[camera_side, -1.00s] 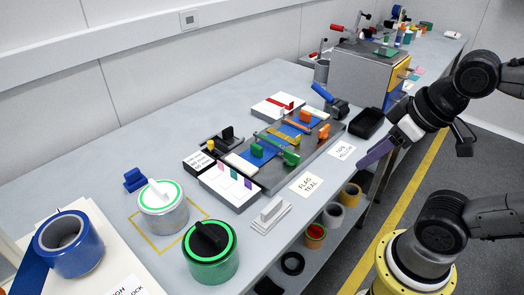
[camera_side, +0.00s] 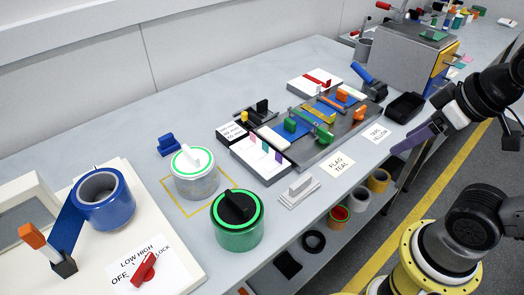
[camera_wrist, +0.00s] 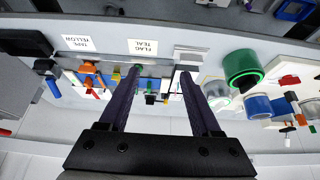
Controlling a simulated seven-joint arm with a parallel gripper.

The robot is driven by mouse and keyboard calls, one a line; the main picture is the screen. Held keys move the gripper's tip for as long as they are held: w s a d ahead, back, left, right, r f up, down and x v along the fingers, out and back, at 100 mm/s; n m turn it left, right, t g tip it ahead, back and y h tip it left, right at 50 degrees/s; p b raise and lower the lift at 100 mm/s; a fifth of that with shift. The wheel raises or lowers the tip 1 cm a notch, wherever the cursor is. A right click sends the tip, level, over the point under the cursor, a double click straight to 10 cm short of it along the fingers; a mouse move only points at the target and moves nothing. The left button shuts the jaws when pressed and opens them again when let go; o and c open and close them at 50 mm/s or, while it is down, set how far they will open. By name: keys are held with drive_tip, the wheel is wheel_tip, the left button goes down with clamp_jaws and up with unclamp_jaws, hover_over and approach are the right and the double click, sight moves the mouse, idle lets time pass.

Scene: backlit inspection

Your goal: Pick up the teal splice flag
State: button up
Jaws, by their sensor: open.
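The teal splice flag (camera_side: 265,147) stands upright in a white block (camera_side: 247,158), between a pink flag (camera_side: 252,139) and a purple flag (camera_side: 278,156), in the side view. My gripper (camera_side: 412,140) has purple fingers and is well to the right of the flags, near the bench's front edge. In the wrist view my gripper (camera_wrist: 159,70) is open, with its fingers apart and nothing held. Small items show between and beyond the fingertips there, but I cannot make out the teal flag among them.
A label reading FLAG TEAL (camera_side: 338,165) lies on bare bench in front of the grey fixture plate (camera_side: 322,147). A green canister (camera_side: 237,235) and a light grey canister (camera_side: 195,181) stand left of the flags. A black bin (camera_side: 405,107) is near my gripper.

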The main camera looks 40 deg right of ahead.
idle(0.3)
drive_tip(key=w+a+r+n+g, duration=0.2)
drive_tip(key=w+r+n, duration=0.8)
drive_tip(key=w+n, duration=0.25)
drive_tip(key=n+g, duration=0.4)
drive_tip(key=n, duration=0.2)
hover_over(259, 151)
drive_tip(key=s+d, duration=0.1)
drive_tip(key=s, duration=0.1)
wheel_tip(259, 151, down, 12)
drive_tip(key=shift+m, duration=0.25)
drive_tip(key=f, duration=0.8)
drive_tip(key=shift+w, duration=0.25)
drive_tip(key=shift+w+f, duration=0.15)
drive_tip(key=shift+f, duration=1.35)
drive_tip(key=shift+w+f, duration=0.1)
drive_tip(key=shift+f, duration=1.4)
clamp_jaws()
